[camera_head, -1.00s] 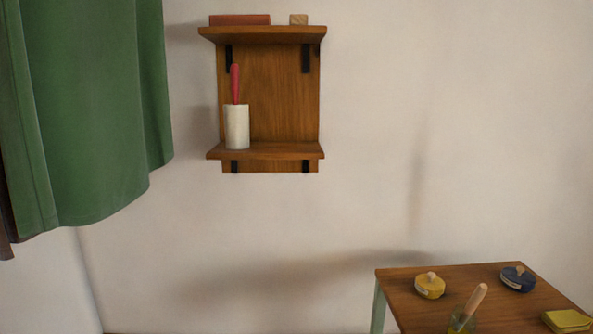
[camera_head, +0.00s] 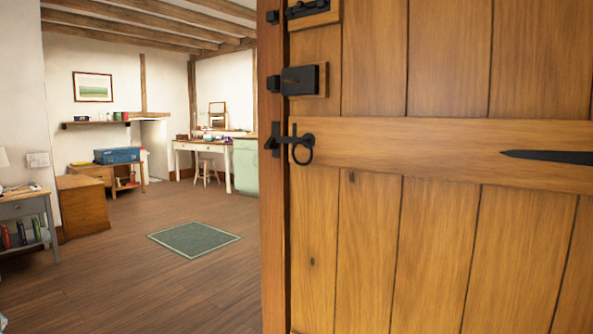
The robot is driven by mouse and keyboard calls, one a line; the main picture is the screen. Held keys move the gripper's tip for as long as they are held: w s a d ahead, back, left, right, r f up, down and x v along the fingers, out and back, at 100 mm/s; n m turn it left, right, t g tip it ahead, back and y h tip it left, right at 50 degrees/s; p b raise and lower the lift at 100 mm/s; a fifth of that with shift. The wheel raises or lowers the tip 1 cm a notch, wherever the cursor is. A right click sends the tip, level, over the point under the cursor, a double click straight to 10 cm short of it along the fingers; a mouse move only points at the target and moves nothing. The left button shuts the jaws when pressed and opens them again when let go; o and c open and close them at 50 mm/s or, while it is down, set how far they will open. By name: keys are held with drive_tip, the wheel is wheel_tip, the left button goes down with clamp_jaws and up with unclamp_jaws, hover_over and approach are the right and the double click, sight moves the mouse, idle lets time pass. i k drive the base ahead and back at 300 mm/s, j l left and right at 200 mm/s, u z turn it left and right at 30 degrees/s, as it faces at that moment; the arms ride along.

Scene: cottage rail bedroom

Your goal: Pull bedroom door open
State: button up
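A wooden plank door (camera_head: 440,230) fills the right half of the head view, close to me. Its left edge stands beside an open view into a room; I cannot tell how far the door is swung. On that edge are a black ring handle with a latch (camera_head: 301,149), a black box lock (camera_head: 300,80) above it, and a black bolt (camera_head: 306,9) at the top. A black strap hinge tip (camera_head: 546,157) lies on the horizontal board. My gripper is not in view.
The wooden floor (camera_head: 120,260) to the left is mostly clear, with a green rug (camera_head: 194,238). A grey side table (camera_head: 30,215) and wooden chest (camera_head: 82,206) stand at left. A white desk (camera_head: 204,147) and stool (camera_head: 206,171) stand at the back.

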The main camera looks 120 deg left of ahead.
sight(447, 187)
drive_tip(key=u, duration=3.35)
drive_tip(key=k+j, duration=0.05)
drive_tip(key=j, duration=0.05)
